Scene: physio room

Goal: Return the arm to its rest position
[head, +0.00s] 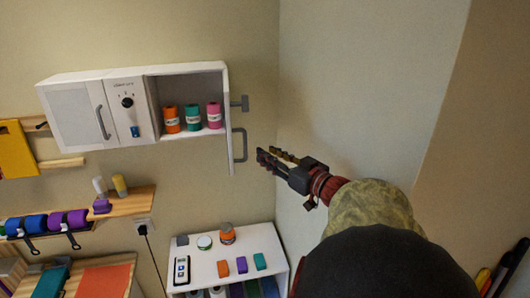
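My gripper (267,155) is in the middle of the head view, in the air right of the white wall cabinet (69,112). Its two fingers point left, spread with a narrow gap, and nothing shows between them. My arm reaches up to it from the lower right, and its near links hide part of the room. The cabinet's right door (231,136) stands open, seen nearly edge-on, with its handle towards my gripper. The fingertips look close to that handle, but I cannot tell the distance in depth.
Orange (171,119), teal (193,117) and pink (214,115) rolls stand in the open cabinet compartment. Below, a white shelf unit (203,272) carries small coloured blocks, tape rolls and a device. A wooden shelf (130,204) is at left. The wall (350,80) above my arm is bare.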

